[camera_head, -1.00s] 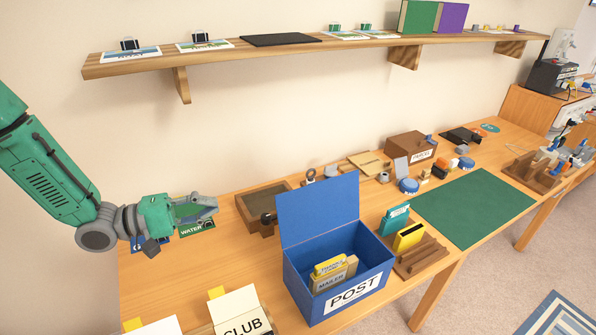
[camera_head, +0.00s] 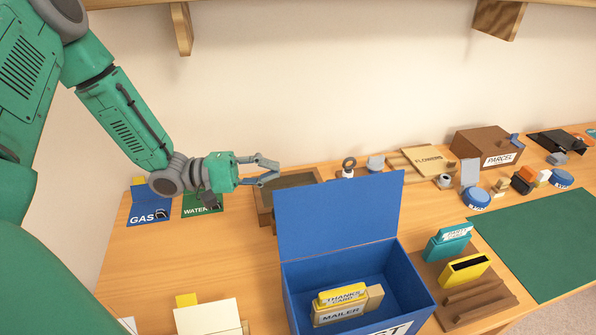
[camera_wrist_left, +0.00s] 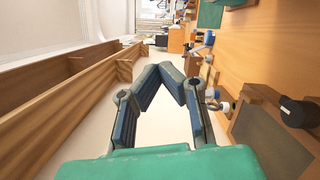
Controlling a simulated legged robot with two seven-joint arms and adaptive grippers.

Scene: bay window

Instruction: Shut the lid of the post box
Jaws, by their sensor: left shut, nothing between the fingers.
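The blue post box (camera_head: 410,275) stands on the desk with its blue lid (camera_head: 340,215) up and open, hinged at the back edge. A yellow card packet (camera_head: 342,295) and a tan mailer (camera_head: 345,312) lie inside it. My left gripper (camera_head: 277,171) is above the desk, behind and to the left of the lid, apart from it. Its fingers are closed together with nothing between them, which also shows in the left wrist view (camera_wrist_left: 171,68). My right gripper is not in view.
A brown wooden tray (camera_head: 262,203) lies behind the lid, under my left gripper. A wooden rack (camera_head: 475,300) with teal and yellow items stands right of the box. Gas (camera_head: 148,207) and water cards lie at the left. A shelf runs above.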

